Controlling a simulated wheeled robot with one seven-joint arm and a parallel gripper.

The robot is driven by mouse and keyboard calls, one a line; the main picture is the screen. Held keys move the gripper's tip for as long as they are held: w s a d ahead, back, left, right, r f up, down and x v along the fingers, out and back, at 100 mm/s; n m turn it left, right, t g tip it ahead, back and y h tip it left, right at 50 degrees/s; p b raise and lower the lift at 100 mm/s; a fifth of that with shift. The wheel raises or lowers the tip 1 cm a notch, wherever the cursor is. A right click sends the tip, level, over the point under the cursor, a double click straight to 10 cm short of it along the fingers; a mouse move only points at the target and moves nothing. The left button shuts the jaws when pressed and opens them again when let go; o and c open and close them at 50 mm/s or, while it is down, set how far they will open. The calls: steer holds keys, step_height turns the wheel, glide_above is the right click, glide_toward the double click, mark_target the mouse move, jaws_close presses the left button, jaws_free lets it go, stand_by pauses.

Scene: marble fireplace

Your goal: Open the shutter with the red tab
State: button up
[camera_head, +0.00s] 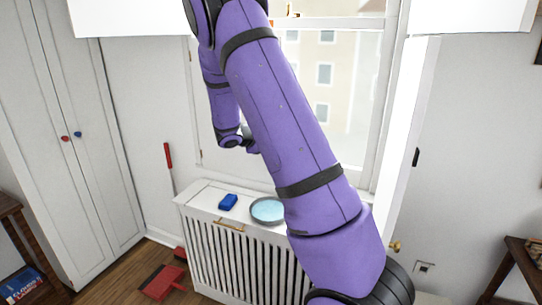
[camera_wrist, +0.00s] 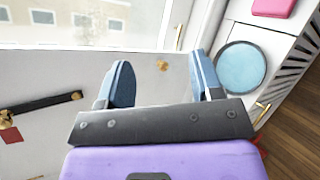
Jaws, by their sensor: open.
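In the wrist view, a white panel (camera_wrist: 45,70) lies in front of my gripper (camera_wrist: 163,75). A small brass knob (camera_wrist: 162,65) on it shows between the two blue-grey fingers. My gripper is open and empty; I cannot tell whether the fingers touch the panel. A dark bar (camera_wrist: 40,103) lies across the panel at the left, with a small red piece (camera_wrist: 11,134) by its end, perhaps the red tab. In the head view, my gripper (camera_head: 237,141) is small and partly hidden, near the window's lower left. A white panel (camera_head: 401,125) with a black tab (camera_head: 416,157) stands right of the window.
A white radiator cover (camera_head: 195,197) below the window holds a blue block (camera_head: 228,202) and a round dish (camera_head: 267,210). A pink block (camera_wrist: 272,7) shows in the wrist view. A red-handled stick (camera_head: 168,156) leans left. A red dustpan (camera_head: 161,282) lies on the floor.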

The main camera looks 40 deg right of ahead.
steer(key=w+d+f+n+t+h, duration=0.2)
steer(key=w+d+f+n+t, duration=0.2)
steer(key=w+f+n, duration=0.3)
steer(key=w+d+f+n+t+h, duration=0.1)
steer(key=w+d+f+n+t, duration=0.2)
steer(key=w+f+n, duration=0.45)
steer(key=d, duration=0.3)
steer(key=w+d+f+m, duration=0.1)
steer(key=d, duration=0.2)
steer(key=w+d+m, duration=0.1)
steer(key=d, duration=0.3)
steer(key=shift+f, duration=0.35)
